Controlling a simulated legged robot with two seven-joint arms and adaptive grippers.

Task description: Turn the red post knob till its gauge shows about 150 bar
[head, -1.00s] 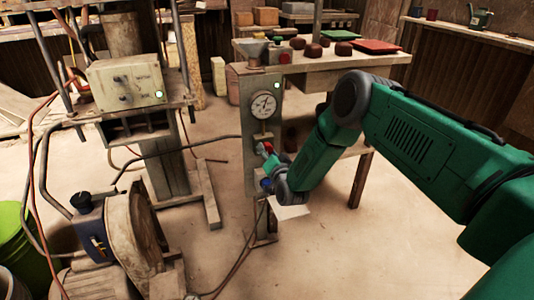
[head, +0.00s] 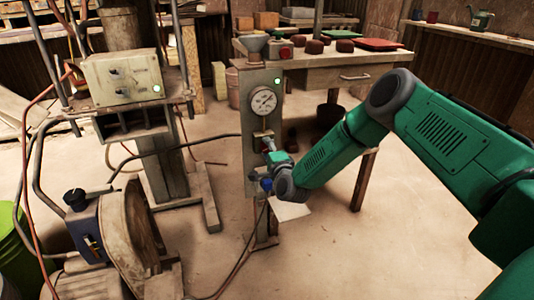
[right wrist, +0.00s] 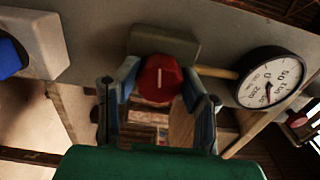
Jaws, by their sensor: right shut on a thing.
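The red post knob (right wrist: 158,80) sits on the grey post, with a pale line on its face. My right gripper (right wrist: 160,92) has its two fingers on either side of the knob, shut on it. In the head view the right gripper (head: 270,150) is at the post (head: 250,110), just below the gauge, and mostly hides the knob. The round white gauge (head: 263,100) is above the knob; it also shows tilted in the right wrist view (right wrist: 270,78). Its dark needle is visible, but I cannot read the pressure surely. My left gripper is not in view.
A blue knob (head: 266,184) is just below the gripper, and a green lamp (head: 277,81) is lit above the gauge. A wooden table (head: 345,75) stands behind. A control box (head: 122,78) and a motor-like machine (head: 120,240) with hoses stand left.

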